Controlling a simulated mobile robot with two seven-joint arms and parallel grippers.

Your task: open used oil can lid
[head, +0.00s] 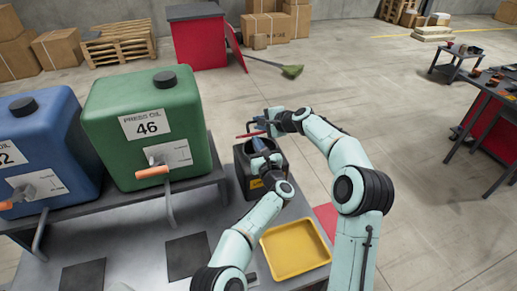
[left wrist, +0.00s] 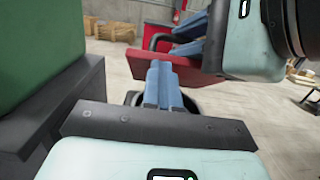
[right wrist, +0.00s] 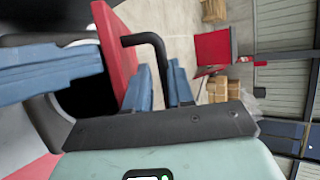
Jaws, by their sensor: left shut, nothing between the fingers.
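The used oil can (head: 243,172) is a dark box with a yellow label, at the middle of the head view. Its red lid (head: 250,134) is raised and tilted, standing clear of the opening. It also shows in the right wrist view (right wrist: 117,55) and left wrist view (left wrist: 152,66). A black bent handle (right wrist: 145,37) is fixed to the lid. My left gripper (head: 260,145) is shut and empty, fingertips beside the lid over the dark round opening (right wrist: 85,92).
A green oil tank (head: 145,100) and a blue tank (head: 45,140) stand on a rack left of the can. A yellow tray (head: 296,250) lies in front of it. Both arms are close together above the can.

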